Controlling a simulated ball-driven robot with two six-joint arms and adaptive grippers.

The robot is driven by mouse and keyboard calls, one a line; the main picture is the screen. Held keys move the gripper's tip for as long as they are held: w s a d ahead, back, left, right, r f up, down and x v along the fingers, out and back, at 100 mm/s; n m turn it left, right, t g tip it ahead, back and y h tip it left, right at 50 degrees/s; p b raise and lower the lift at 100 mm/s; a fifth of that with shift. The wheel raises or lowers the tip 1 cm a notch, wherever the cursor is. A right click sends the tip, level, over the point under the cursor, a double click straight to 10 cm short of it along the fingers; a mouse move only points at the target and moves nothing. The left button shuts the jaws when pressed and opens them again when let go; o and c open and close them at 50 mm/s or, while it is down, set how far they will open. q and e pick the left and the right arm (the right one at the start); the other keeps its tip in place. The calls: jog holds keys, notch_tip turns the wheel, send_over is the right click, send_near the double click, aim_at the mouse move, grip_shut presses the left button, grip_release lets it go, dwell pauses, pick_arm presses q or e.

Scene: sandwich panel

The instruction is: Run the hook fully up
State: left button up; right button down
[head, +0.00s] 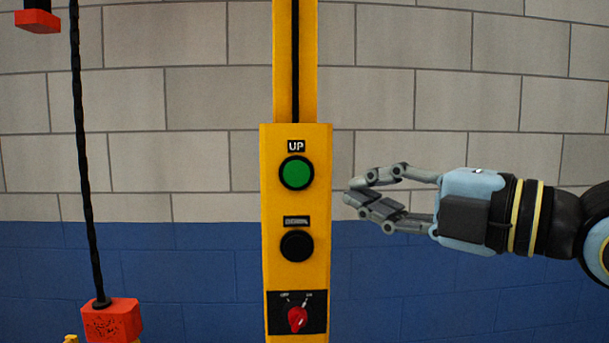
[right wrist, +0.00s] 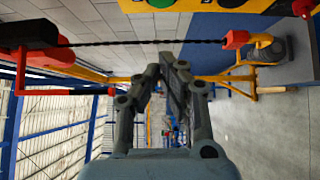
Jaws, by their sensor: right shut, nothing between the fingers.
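The green UP button (head: 296,173) sits high on the yellow control post (head: 268,200). A black button (head: 297,246) is below it, and a red rotary knob (head: 297,319) below that, its top leaning right. The red hook block (head: 112,320) hangs on a black cable (head: 84,165) at the lower left; its yellow hook is mostly cut off there but shows in the right wrist view (right wrist: 266,44). My right gripper (head: 352,191) is shut and empty, right of the post, slightly lower than the green button and apart from it. My left gripper is out of view.
A red block (head: 38,20) hangs at the upper left. A grey and blue block wall (head: 430,120) stands behind. The right wrist view shows a red hoist part (right wrist: 35,45) at the cable's left end and open grey floor (right wrist: 265,120). The space between gripper and post is clear.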

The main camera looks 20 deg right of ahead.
aim_at(301, 176)
jog(key=x, duration=0.4)
jog(key=d+x, duration=0.1)
jog(key=x, duration=0.3)
jog(key=w+b+x, duration=0.1)
jog(key=x, duration=0.3)
jog(key=shift+w+d, duration=0.2)
jog(key=shift+d, duration=0.05)
jog(key=shift+w+d+f, duration=0.15)
jog(key=shift+w+d, duration=0.1)
jog(key=shift+w, duration=0.25)
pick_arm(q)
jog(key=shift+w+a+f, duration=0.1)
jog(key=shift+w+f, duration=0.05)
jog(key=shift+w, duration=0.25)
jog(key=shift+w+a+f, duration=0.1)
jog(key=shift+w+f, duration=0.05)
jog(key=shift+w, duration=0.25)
